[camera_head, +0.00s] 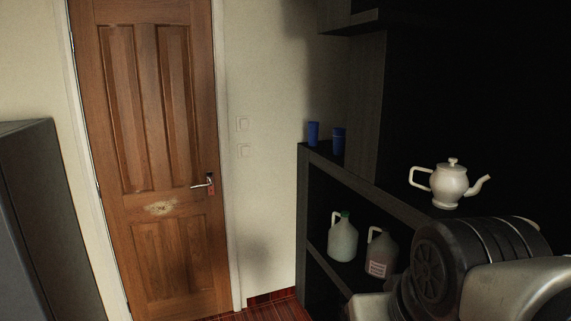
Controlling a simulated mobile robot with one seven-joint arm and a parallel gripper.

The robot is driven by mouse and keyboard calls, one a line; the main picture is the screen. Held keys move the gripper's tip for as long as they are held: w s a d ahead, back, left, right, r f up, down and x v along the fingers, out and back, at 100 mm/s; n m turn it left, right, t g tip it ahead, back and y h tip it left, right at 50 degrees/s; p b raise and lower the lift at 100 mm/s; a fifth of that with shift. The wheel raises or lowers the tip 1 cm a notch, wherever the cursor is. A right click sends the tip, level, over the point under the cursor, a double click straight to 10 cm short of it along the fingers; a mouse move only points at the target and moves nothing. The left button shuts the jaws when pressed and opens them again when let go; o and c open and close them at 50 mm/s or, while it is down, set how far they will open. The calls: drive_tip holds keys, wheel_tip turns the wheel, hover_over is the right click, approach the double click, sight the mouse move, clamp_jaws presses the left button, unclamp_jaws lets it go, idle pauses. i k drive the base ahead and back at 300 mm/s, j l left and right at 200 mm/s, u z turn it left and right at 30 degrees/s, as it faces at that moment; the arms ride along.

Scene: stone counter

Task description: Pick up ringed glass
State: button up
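Two blue cups or glasses stand upright at the left end of the dark shelf top. The left blue glass (313,134) is a little taller in the picture. The right blue glass (338,141) seems to have a dark band near its upper part. They are too small and dim to tell surely which is the ringed glass. My arm shows at the lower right, apart from both glasses. The fingers of my gripper are not in view.
A white teapot (453,186) stands on the shelf top at right. Below are a pale jug (343,239) and a brownish jug (381,254). A wooden door (160,110) is at left, and a grey cabinet (45,220) stands at the far left. Some red floor (265,311) is bare.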

sight(338, 134)
drive_tip(key=i+j+z, duration=0.35)
drive_tip(key=i, duration=0.2)
drive_tip(key=i+z, duration=0.1)
drive_tip(key=z, duration=0.4)
drive_tip(key=i+j+z, duration=0.45)
drive_tip(key=j, duration=0.25)
drive_tip(key=j+z, duration=0.2)
drive_tip(key=j, duration=0.15)
drive_tip(key=i+j, duration=0.15)
drive_tip(key=j, duration=0.2)
drive_tip(key=i+j+z, duration=0.1)
drive_tip(key=j, duration=0.3)
drive_tip(key=i+j, duration=0.15)
drive_tip(key=j, duration=0.2)
drive_tip(key=i+j, duration=0.15)
drive_tip(key=j, duration=0.25)
drive_tip(key=i+j+z, duration=0.1)
drive_tip(key=j, duration=0.25)
drive_tip(key=i+j, duration=0.15)
drive_tip(key=j, duration=0.25)
